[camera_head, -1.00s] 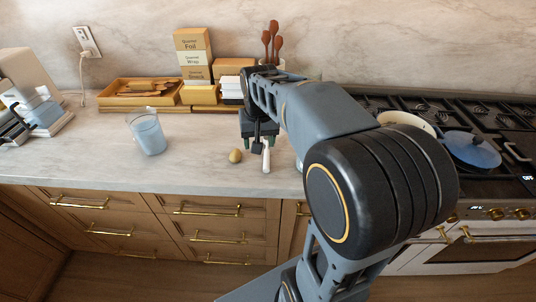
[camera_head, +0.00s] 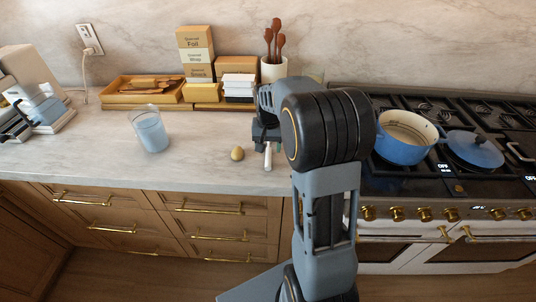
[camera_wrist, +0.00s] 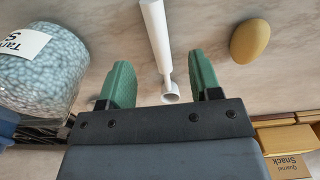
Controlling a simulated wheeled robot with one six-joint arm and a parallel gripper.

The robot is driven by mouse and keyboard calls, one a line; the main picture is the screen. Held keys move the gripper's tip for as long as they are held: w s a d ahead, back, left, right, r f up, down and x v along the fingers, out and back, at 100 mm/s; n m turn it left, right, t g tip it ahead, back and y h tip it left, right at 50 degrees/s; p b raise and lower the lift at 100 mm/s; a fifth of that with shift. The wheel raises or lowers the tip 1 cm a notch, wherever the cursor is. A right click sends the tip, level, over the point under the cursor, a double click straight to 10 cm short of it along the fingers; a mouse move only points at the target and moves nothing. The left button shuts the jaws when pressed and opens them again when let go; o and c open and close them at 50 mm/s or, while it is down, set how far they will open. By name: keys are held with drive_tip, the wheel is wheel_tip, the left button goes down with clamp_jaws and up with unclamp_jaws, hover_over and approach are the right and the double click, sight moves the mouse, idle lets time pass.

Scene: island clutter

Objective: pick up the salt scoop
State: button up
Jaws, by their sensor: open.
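The salt scoop is a white tool with a thick handle (camera_wrist: 155,35) and a small round cup at its end. In the wrist view it lies on the marble counter, its cup between the green fingers of my gripper (camera_wrist: 158,85) and its handle reaching away past the tips. My gripper is open, with a gap on both sides of the scoop. In the head view the scoop's pale handle (camera_head: 268,158) shows near the counter's front; its other end is hidden by my gripper and arm.
An egg-like tan object (camera_wrist: 250,41) lies beside the scoop. A labelled jar of pale blue beads (camera_wrist: 40,68) stands on the scoop's other side. A blue glass (camera_head: 150,131), a wooden tray (camera_head: 112,97), boxes and a utensil crock (camera_head: 273,70) stand further off. A blue pot (camera_head: 403,150) sits on the stove.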

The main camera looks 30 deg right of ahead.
sight(268, 156)
drive_tip(key=shift+s+f+p, duration=0.1)
drive_tip(key=shift+f+p, duration=0.2)
drive_tip(key=shift+f, duration=2.3)
drive_tip(key=shift+c, duration=0.3)
clamp_jaws()
